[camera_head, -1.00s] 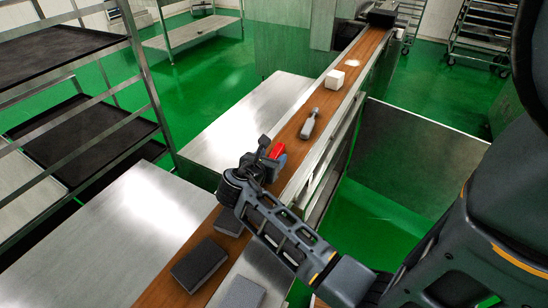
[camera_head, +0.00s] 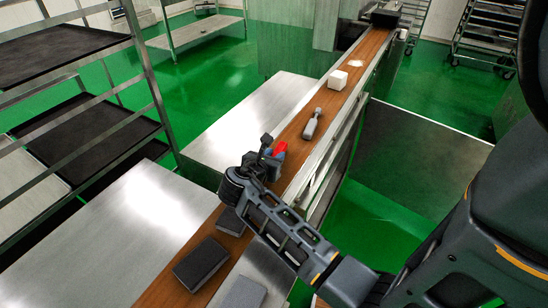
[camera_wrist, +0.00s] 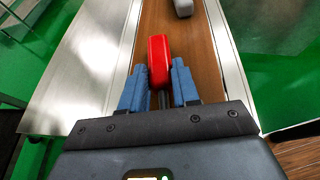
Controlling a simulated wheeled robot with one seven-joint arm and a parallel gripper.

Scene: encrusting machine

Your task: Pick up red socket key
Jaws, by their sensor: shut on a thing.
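The red socket key (camera_wrist: 159,62) is between the two blue fingers of my gripper (camera_wrist: 159,88) in the wrist view. The fingers are closed on it, and its red end points away from me over the brown belt. In the head view the red key (camera_head: 279,149) shows just beyond my gripper (camera_head: 270,158), partly hidden by it. I cannot tell whether the key is touching the belt.
The brown conveyor belt (camera_head: 342,104) runs away to the upper right. A grey bottle-like object (camera_head: 312,123) and a white block (camera_head: 336,79) lie farther along it. Dark grey blocks (camera_head: 200,263) lie nearer. A steel table (camera_head: 130,235) and tray rack (camera_head: 140,70) stand left.

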